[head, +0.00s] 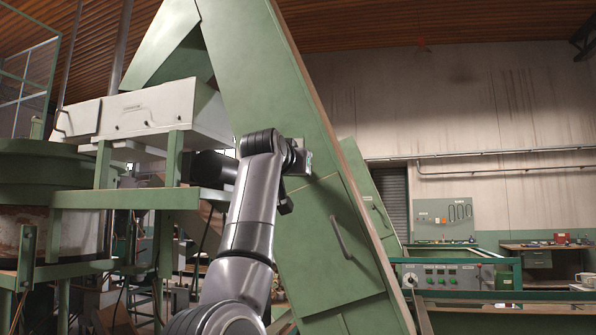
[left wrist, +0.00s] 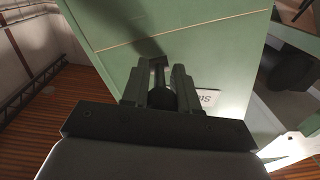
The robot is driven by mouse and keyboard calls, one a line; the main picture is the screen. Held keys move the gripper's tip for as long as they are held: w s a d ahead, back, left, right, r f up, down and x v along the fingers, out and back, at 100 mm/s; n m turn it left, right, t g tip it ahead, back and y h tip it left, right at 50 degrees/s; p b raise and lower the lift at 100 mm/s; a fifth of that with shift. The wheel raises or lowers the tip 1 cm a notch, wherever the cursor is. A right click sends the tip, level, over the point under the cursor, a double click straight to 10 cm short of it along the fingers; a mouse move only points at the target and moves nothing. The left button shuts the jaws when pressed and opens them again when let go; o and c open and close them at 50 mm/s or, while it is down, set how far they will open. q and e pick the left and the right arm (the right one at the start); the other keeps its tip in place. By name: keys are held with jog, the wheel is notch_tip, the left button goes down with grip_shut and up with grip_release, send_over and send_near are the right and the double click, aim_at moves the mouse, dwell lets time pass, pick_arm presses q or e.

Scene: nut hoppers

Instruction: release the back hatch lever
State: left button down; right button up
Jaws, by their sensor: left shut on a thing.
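In the left wrist view, a dark lever with a short crossbar at its tip (left wrist: 158,64) stands out from a green metal face. My left gripper (left wrist: 160,82) is shut on this lever, with one finger on each side of it. In the head view my left gripper (head: 300,158) is at the upper part of the sloping green hopper side (head: 260,75), and my wrist hides most of the lever there. The frames alone do not show whether it is the back hatch lever. My right gripper is in neither view.
A closed green hatch with a bar handle (head: 341,238) lies below my gripper. A second hopper with a handle (head: 384,218) stands behind. A white label (left wrist: 209,98) is beside my fingers. A control box (head: 447,276) stands at the right.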

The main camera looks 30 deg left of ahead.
pick_arm(q)
jog(key=shift+a+r+m+g+h, duration=0.15)
jog(key=shift+r+m+g+h, duration=0.25)
jog(key=shift+g+h, duration=0.4)
dwell(0.6)
jog(key=c, duration=1.2)
grip_release()
jog(key=shift+o, duration=0.2)
jog(key=shift+s, duration=0.1)
jog(key=shift+s+b, duration=0.5)
jog(key=shift+b, duration=0.25)
jog(key=b+v, duration=0.3)
jog(key=v, duration=0.3)
jog(key=shift+r, duration=0.15)
